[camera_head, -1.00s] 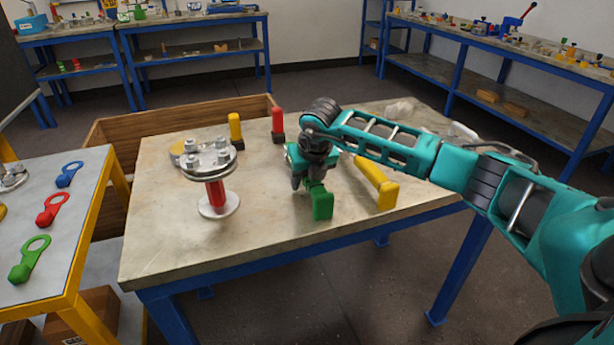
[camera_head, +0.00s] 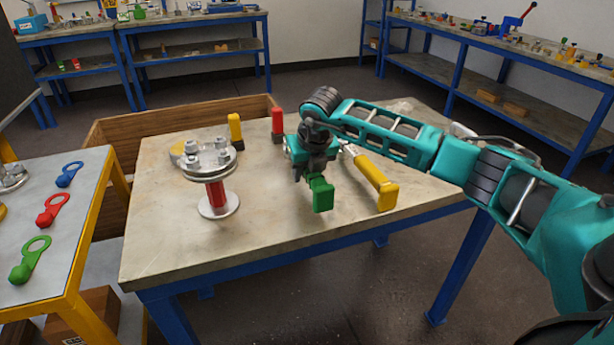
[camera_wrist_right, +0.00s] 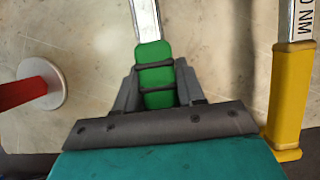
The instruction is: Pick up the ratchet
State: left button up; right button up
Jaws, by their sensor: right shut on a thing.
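The green-handled tool, which I take for the ratchet (camera_head: 322,195), is in my right gripper (camera_head: 314,176) over the front middle of the work table. Its green handle end sticks out toward me, below the gripper. In the right wrist view the green handle (camera_wrist_right: 156,72) lies between the two dark fingers, which are shut on it, and a metal shaft (camera_wrist_right: 145,20) runs on from it. The tool's far end is out of that view and hidden behind my arm in the head view. My left gripper is not in view.
A yellow-handled tool (camera_head: 376,183) lies close right of the gripper. A flanged vessel (camera_head: 212,168) with bolts and a red column stands left. Red (camera_head: 278,125) and yellow (camera_head: 236,131) handles are behind. A side table (camera_head: 88,215) holds coloured ring tools.

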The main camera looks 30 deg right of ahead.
pick_arm(q)
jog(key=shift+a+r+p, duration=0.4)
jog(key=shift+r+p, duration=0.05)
jog(key=shift+p, duration=0.45)
pick_arm(e)
notch_tip(320, 180, up, 18)
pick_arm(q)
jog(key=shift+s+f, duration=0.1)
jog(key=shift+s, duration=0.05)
